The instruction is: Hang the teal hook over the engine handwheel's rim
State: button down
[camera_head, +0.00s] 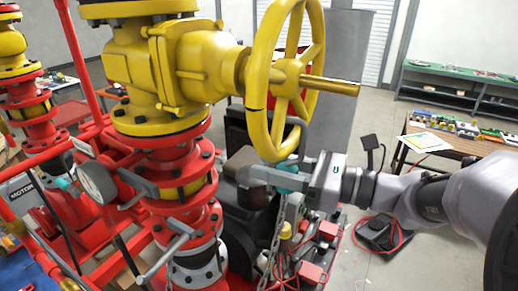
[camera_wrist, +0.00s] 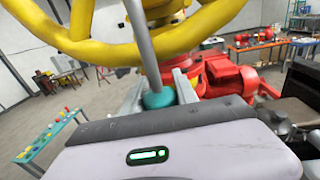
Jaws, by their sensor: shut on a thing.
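A large yellow handwheel (camera_head: 267,52) stands upright on the yellow valve, its gold stem pointing right. My gripper (camera_head: 289,176) is just below the wheel's lower rim, reaching in from the right. It is shut on a teal piece, the teal hook (camera_head: 291,184), which is mostly hidden by the fingers. In the wrist view the teal hook (camera_wrist: 158,98) sits between the grey fingers, and a grey rod rises above it in front of the yellow rim (camera_wrist: 195,32). I cannot tell whether the hook touches the rim.
The yellow valve body (camera_head: 185,65) and red flanged pipework (camera_head: 170,160) stand close on the left. A chain (camera_head: 272,245) hangs below the gripper. A wooden table (camera_head: 455,146) and a green-topped bench (camera_head: 455,72) stand at the right, with open floor before them.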

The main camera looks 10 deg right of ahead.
jog(key=shift+f, duration=0.15)
notch_tip(320, 180, down, 2)
jog(key=shift+f+b, duration=0.15)
jog(key=shift+b, duration=0.95)
jog(key=c, duration=0.9)
grip_release()
